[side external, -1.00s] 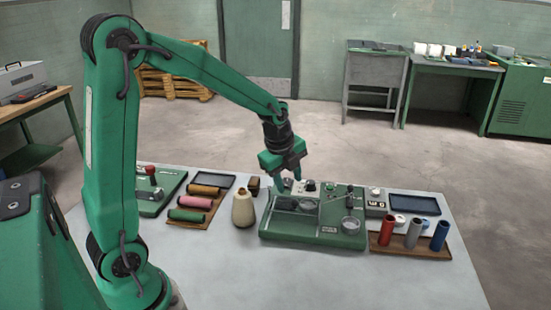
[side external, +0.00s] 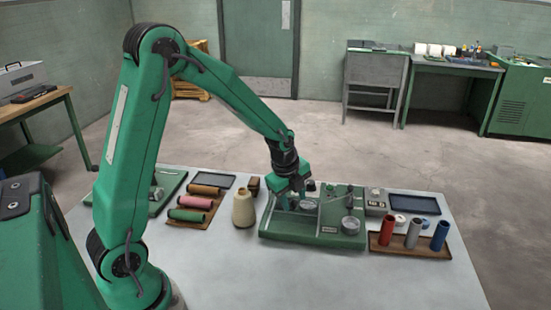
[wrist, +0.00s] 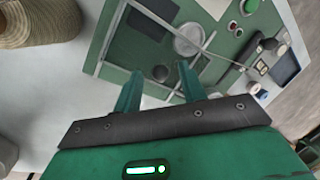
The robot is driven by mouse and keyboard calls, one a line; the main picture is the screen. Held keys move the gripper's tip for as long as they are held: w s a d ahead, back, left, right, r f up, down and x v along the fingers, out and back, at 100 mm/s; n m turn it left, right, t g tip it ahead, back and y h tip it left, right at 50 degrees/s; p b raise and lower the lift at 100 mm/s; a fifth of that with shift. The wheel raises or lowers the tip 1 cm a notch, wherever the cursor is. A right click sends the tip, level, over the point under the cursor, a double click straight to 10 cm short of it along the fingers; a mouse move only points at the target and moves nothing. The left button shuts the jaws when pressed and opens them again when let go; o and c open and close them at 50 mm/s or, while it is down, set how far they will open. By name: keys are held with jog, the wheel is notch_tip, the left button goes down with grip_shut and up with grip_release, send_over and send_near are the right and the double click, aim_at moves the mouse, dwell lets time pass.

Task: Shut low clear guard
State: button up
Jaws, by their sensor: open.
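A green machine (side external: 325,235) stands on the pale table, with round metal parts and a thin rod on its top. It also shows in the wrist view (wrist: 220,18). The low clear guard cannot be made out surely; a clear, pale-edged panel (wrist: 150,50) in the wrist view may be it. My gripper (side external: 291,203) is low over the left part of the machine. In the wrist view my gripper (wrist: 158,75) has its two fingers apart with nothing held between them. Whether a finger touches the machine cannot be told.
A cream thread cone (side external: 243,208) stands close to the machine's left. A wooden tray (side external: 190,217) of colored spools lies farther left. Red, grey and blue tubes (side external: 413,235) stand on a tray at right, before a dark blue tray (side external: 414,204). The table front is clear.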

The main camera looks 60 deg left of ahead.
aim_at(290, 202)
grip_shut()
jog(key=shift+w+a, duration=1.6)
jog(key=shift+a, duration=0.1)
grip_release()
jog(key=shift+d+r, duration=0.1)
jog(key=shift+r, duration=0.05)
jog(key=v, duration=0.7)
jog(key=shift+r, duration=0.3)
